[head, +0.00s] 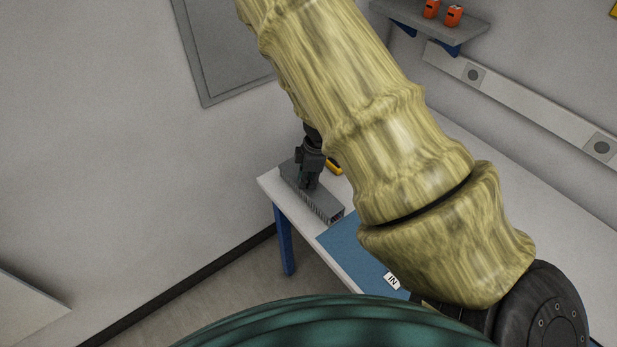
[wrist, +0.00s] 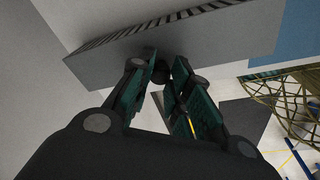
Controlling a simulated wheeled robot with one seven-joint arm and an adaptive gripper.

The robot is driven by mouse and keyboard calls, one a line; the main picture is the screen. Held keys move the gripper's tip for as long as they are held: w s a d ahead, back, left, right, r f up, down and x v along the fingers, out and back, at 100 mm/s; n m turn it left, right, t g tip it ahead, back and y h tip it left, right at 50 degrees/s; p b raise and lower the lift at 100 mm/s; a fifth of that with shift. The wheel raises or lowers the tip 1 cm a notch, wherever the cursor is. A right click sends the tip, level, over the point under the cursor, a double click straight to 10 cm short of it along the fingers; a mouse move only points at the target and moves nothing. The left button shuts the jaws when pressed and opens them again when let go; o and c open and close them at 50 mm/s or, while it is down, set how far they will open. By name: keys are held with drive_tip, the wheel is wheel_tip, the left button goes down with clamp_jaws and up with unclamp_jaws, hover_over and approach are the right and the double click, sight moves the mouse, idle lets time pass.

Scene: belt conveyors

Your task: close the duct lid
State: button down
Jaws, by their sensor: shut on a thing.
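The grey duct (head: 325,208) with a slotted side lies along the left end of the white table in the head view. In the wrist view, its broad grey face (wrist: 215,42) crosses the top, with the dark slots along its far edge. My gripper (head: 308,186) is down at the duct's top, towards its far end. In the wrist view, my gripper's fingers (wrist: 163,78) converge on a small dark knob-like part (wrist: 164,67) at the grey face. The fingers hide most of that part. I cannot tell how far the lid is open.
The white table (head: 268,181) has blue legs. A blue mat (head: 345,245) with an "IN" label (head: 392,281) lies nearer than the duct. A yellow and black item (head: 334,168) sits just behind my gripper. A wall shelf (head: 410,18) holds orange cans. My arm hides much of the table.

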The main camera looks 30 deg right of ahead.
drive_tip(key=shift+a, duration=0.1)
drive_tip(key=c, duration=1.3)
unclamp_jaws()
drive_tip(key=shift+w+f, duration=0.15)
drive_tip(key=shift+f, duration=0.05)
drive_tip(key=shift+r, duration=0.15)
wheel_tip(320, 180, up, 12)
drive_tip(key=s+d, duration=0.1)
drive_tip(key=shift+s+d, duration=0.2)
